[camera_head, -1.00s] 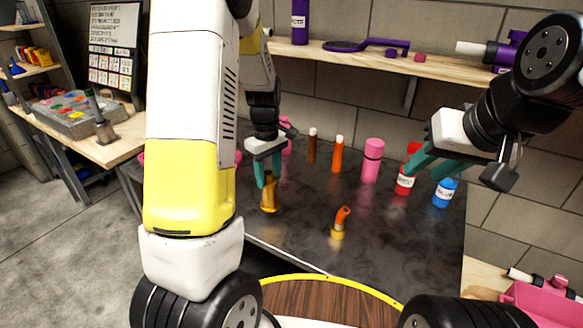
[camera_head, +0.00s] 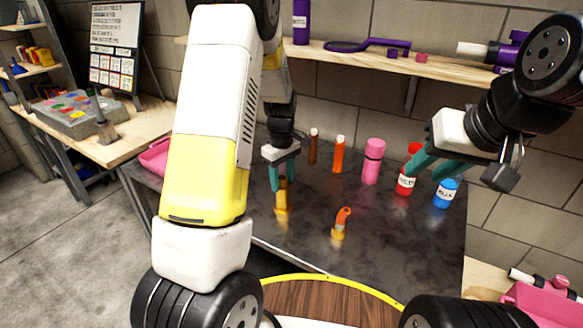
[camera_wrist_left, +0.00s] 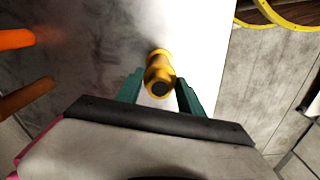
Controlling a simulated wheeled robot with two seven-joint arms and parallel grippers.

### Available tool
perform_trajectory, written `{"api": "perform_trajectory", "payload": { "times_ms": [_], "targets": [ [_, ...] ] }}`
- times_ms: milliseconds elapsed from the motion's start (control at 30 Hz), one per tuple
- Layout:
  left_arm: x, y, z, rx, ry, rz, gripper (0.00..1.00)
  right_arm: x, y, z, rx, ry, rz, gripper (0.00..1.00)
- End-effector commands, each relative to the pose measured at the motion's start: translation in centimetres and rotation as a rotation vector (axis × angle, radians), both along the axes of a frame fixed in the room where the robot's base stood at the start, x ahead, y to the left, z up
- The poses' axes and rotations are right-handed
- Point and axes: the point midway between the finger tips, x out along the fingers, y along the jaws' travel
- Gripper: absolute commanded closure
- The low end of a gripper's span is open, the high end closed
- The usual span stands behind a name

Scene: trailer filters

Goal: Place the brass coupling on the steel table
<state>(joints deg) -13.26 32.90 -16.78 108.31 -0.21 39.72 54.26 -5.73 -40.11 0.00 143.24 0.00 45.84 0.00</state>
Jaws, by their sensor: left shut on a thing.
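The brass coupling (camera_head: 282,200) is a golden, upright tube over the grey steel table (camera_head: 385,245). My left gripper (camera_head: 282,180) is shut on its upper part with teal fingers. Its lower end is at or very near the tabletop; I cannot tell whether it touches. In the left wrist view the coupling (camera_wrist_left: 159,66) stands between the two green fingers, seen from above with a dark opening. My right gripper (camera_head: 424,173) is open and empty, in front of the red and blue bottles at the table's right.
A small orange-and-brass bent piece (camera_head: 341,222) stands right of the coupling. Behind are a brown tube (camera_head: 313,147), an orange tube (camera_head: 338,155), a pink bottle (camera_head: 372,162), a red bottle (camera_head: 405,182) and a blue bottle (camera_head: 446,192). A pink bin (camera_head: 155,157) sits at the left.

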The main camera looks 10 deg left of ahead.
Motion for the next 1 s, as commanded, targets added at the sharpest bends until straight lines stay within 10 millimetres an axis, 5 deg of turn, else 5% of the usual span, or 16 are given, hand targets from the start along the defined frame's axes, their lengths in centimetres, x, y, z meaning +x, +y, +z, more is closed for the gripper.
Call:
{"api": "perform_trajectory", "payload": {
  "times_ms": [133, 533, 1000],
  "targets": [
    [0.0, 0.0, 0.0, 0.000, 0.000, 0.000, 0.33, 0.0, 0.0, 0.0, 0.000, 0.000, 0.000, 0.64],
    [0.0, 0.0, 0.7, -0.001, -0.001, 0.000, 0.33, 0.0, 0.0, 0.0, 0.000, 0.000, 0.000, 0.64],
    [0.0, 0.0, 9.9, -0.001, -0.003, 0.000, 0.33, 0.0, 0.0, 0.0, 0.000, 0.000, 0.000, 0.64]
  ]
}}
